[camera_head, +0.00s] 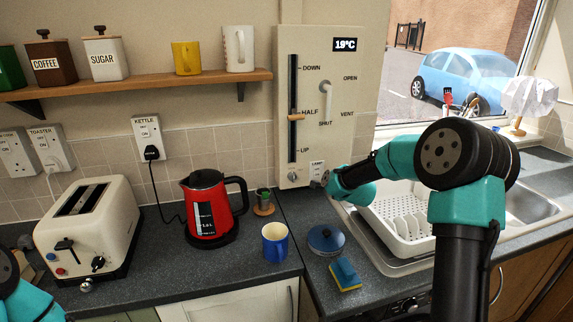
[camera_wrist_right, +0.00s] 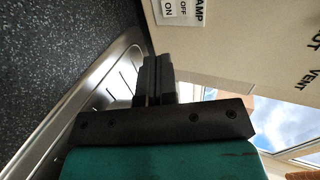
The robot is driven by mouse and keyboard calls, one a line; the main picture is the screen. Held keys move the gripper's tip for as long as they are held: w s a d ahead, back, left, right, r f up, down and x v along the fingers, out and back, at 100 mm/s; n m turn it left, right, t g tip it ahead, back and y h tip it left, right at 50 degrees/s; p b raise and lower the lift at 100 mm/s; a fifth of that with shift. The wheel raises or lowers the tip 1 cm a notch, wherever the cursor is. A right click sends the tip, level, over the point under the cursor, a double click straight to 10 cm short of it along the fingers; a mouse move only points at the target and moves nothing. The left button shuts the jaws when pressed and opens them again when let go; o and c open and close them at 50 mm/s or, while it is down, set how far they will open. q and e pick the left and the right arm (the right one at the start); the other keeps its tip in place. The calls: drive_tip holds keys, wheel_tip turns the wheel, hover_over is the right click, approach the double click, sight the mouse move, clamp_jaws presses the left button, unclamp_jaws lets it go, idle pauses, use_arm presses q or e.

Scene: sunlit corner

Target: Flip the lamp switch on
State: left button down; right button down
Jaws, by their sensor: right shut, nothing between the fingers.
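In the right wrist view the switch plate (camera_wrist_right: 181,10) is at the top, with ON and OFF lettering, cut off by the frame edge. My right gripper (camera_wrist_right: 153,77) is shut and empty, its fingertips short of the plate in that view. In the head view I cannot tell whether they touch. The lamp (camera_head: 530,97) with a white crumpled shade stands by the window. My left gripper is out of view.
The beige panel (camera_head: 345,70) has a lever and a knob above the switch. A blue pan (camera_head: 325,239), sponge (camera_head: 345,274), mug (camera_head: 275,241) and red kettle (camera_head: 208,205) stand nearby.

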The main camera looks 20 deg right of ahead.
sight(317, 177)
drive_tip(key=shift+s+a+r, duration=0.1)
drive_tip(key=shift+s+r, duration=0.05)
drive_tip(key=shift+s, duration=0.8)
drive_tip(key=shift+w, duration=0.15)
drive_tip(key=x, duration=1.2)
drive_tip(key=shift+w+r, duration=0.15)
drive_tip(key=shift+w, duration=0.85)
